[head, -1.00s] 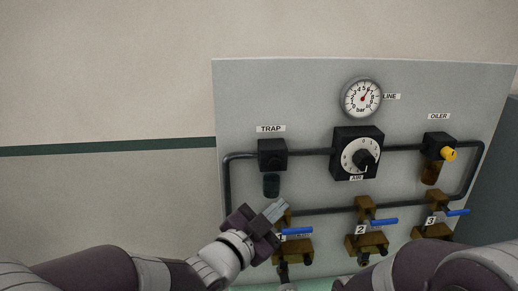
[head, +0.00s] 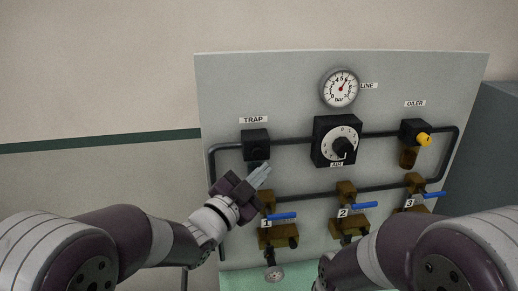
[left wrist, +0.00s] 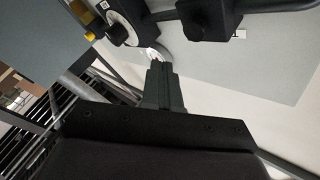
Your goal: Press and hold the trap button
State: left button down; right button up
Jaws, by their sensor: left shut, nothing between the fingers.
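The trap (head: 256,144) is a black block on the pipe at the panel's upper left, under a TRAP label (head: 253,119). Its lower bowl is mostly hidden behind my left gripper, and I cannot make out a button. My left gripper (head: 262,175) is shut and empty, its fingertips just below the trap block in the head view. I cannot tell whether they touch it. In the left wrist view the shut fingers (left wrist: 160,82) point toward the panel, with a black block (left wrist: 207,18), likely the trap, above and right of them. My right gripper is out of view.
The panel (head: 290,100) also carries a regulator (head: 336,140), a pressure gauge (head: 340,88) and an oiler with a yellow knob (head: 424,140). Several brass valves with blue levers (head: 282,216) sit below. A grey cabinet (head: 497,165) stands at the right.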

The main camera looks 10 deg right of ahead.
aim_at(258, 154)
pick_arm(q)
jog(key=w, duration=0.3)
jog(key=shift+w+f, duration=0.15)
jog(key=shift+w, duration=0.05)
dwell(0.3)
jog(key=shift+w+b, duration=0.1)
jog(key=shift+b, duration=0.25)
dwell(1.3)
jog(key=shift+w, duration=0.4)
